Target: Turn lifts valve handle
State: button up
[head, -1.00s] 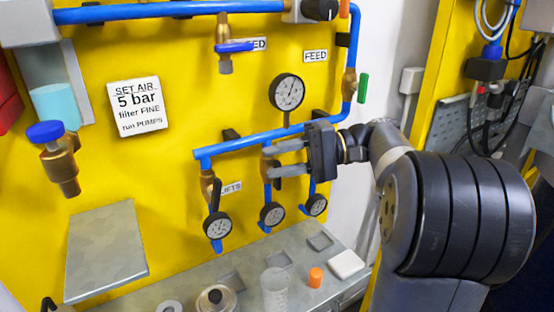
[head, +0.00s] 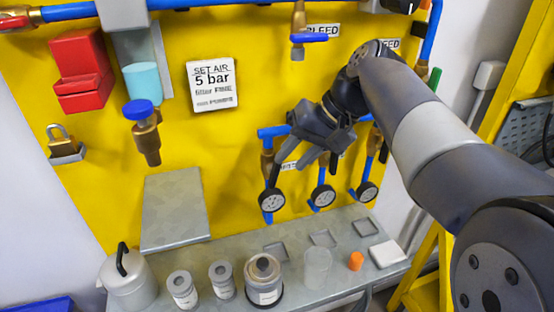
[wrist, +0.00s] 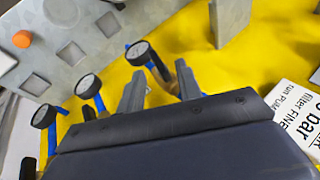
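The lifts valve is a brass body (head: 266,160) on the leftmost of three short blue drop pipes, above a round gauge (head: 271,200). The LIFTS label (head: 289,166) is beside it, partly covered by my gripper.
Two more drop pipes with gauges (head: 322,195) (head: 367,191) stand close to the right. Below is a grey shelf (head: 225,255) with several jars, a clear beaker (head: 317,267) and an orange cap (head: 356,261). A grey plate (head: 173,210) is to the left.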

aim_at(274, 171)
jog(key=w+a+f, duration=0.1)
jog(key=f, duration=0.1)
jog(key=w+a+f+n+t+h+p, duration=0.1)
jog(key=f, duration=0.1)
jog(key=w+a+f+h, duration=0.1)
jog(key=a+f, duration=0.1)
jog(key=shift+w+f+t, duration=0.3)
jog(key=shift+f+t, duration=0.05)
jog(key=shift+t, duration=0.05)
jog(key=shift+c, duration=0.3)
grip_shut()
